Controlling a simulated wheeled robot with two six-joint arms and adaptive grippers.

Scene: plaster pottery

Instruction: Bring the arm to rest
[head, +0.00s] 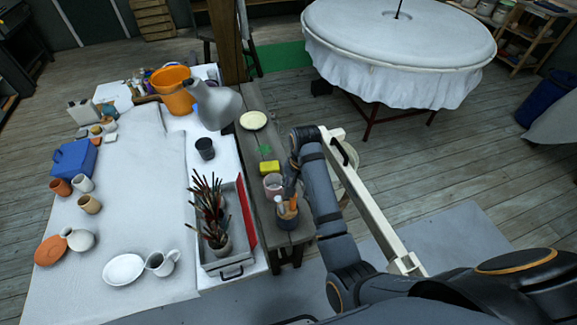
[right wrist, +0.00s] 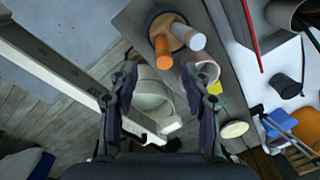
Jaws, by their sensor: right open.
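My right arm (head: 325,205) reaches from the lower right over the narrow wooden bench (head: 250,95). Its gripper (head: 291,185) points down at the bench's right edge, beside a pinkish cup (head: 273,188) and a dark pot of tools (head: 287,221). In the right wrist view the gripper (right wrist: 159,68) has its two fingers spread apart with nothing held between them. Behind the gap a pale rounded vessel (right wrist: 150,95) shows farther off. The fingertips are partly hidden in the head view. My left gripper is in neither view.
A yellow sponge (head: 270,167) and a cream plate (head: 253,120) lie on the bench. A tray (head: 220,265) of brushes and pottery stand on the white table (head: 130,200) at left. A pale beam (head: 375,215) runs beside my arm. Open floor (head: 480,150) lies right.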

